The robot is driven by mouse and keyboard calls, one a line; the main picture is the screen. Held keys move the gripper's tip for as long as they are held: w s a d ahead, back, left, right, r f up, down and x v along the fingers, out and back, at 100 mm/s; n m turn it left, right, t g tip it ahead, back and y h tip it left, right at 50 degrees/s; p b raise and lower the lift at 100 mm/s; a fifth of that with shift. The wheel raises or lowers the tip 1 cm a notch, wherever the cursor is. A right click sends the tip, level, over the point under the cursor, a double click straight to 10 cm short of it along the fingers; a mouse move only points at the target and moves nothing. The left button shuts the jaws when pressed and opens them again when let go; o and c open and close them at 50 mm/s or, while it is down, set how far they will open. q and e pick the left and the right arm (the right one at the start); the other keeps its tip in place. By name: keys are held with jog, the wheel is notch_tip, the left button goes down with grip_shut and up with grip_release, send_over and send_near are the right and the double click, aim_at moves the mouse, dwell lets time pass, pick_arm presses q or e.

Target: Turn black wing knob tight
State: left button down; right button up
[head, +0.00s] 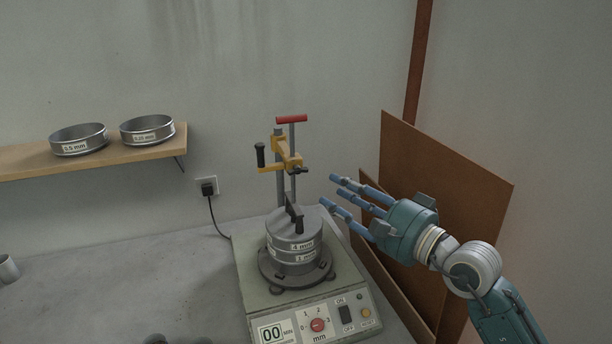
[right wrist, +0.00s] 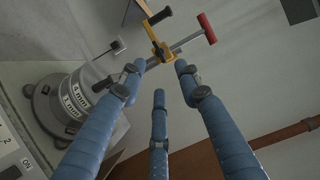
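The black wing knob (head: 300,170) sits on the right side of the yellow clamp bracket (head: 286,152), which rides on an upright post on the sieve shaker. My left gripper is not in view.
The stacked sieves (head: 293,252) stand on the shaker base (head: 254,292), below a black clamp piece (head: 295,212). A red handle (head: 292,119) tops the post. A brown board (head: 440,180) leans behind my right gripper. A shelf (head: 110,158) with two sieves is at left.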

aim_at(301, 173)
jog(key=p+x, duration=0.4)
jog(key=x, duration=0.5)
jog(key=shift+w+a, duration=0.1)
jog(key=shift+w, duration=0.1)
jog(key=shift+w+a+f, duration=0.1)
jog(key=shift+w+a, duration=0.4)
jog(key=shift+c, duration=0.5)
